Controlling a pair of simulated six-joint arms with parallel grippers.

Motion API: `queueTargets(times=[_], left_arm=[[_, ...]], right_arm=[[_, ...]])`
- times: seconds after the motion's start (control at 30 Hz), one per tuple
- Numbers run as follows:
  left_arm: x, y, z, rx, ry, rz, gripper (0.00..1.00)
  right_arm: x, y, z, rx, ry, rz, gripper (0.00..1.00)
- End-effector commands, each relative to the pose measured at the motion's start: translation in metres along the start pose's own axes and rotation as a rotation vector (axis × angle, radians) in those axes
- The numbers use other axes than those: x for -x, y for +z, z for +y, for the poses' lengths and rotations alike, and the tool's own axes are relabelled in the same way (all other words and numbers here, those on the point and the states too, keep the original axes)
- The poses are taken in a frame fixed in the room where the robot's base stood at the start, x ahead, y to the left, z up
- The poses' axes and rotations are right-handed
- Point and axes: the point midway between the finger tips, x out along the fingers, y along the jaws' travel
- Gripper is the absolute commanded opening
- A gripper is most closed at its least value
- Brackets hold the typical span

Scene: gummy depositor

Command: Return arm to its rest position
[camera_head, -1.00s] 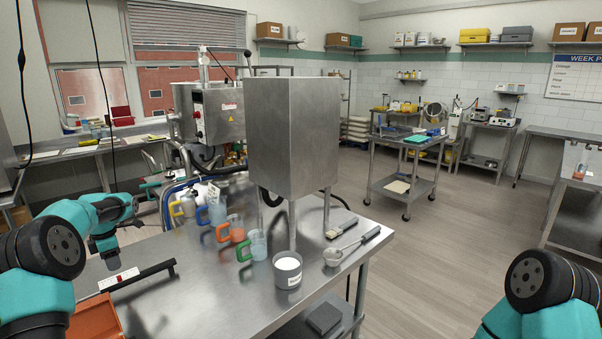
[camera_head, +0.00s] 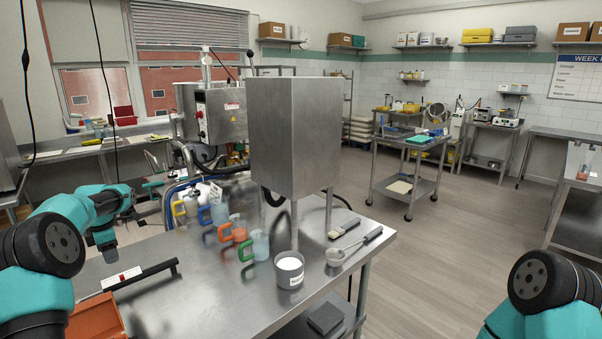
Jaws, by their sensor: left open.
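My left arm comes in from the left edge, teal with black joints, bent over the left part of the steel table. My left gripper (camera_head: 148,212) is at the far end of this arm, near the table's back left edge. It is small and dark here, open, and holds nothing that I can see. It is apart from the cups on the table. My right arm shows only as a teal and black joint at the lower right corner. My right gripper is out of view.
Open floor lies to the right.

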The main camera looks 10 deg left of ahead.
Motion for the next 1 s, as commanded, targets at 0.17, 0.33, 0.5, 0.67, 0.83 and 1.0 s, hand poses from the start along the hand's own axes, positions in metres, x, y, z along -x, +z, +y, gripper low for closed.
queueTargets(times=[0.17,0.33,0.5,0.67,0.83,1.0], left_arm=[[0.029,0.000,0.000,0.001,0.003,-0.002,0.43],[0.049,0.000,0.000,0.001,0.002,-0.001,0.43],[0.058,0.000,0.000,0.000,0.000,-0.001,0.43],[0.059,0.000,0.000,0.000,0.000,0.000,0.43],[0.059,0.000,0.000,0.000,0.000,0.000,0.43],[0.059,0.001,0.000,-0.002,0.000,-0.001,0.43]], right_arm=[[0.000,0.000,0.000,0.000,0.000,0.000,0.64],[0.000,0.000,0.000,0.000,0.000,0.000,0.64],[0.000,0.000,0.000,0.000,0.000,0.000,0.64],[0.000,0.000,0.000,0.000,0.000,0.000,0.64],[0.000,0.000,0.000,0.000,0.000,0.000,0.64],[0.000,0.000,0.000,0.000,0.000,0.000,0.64]])
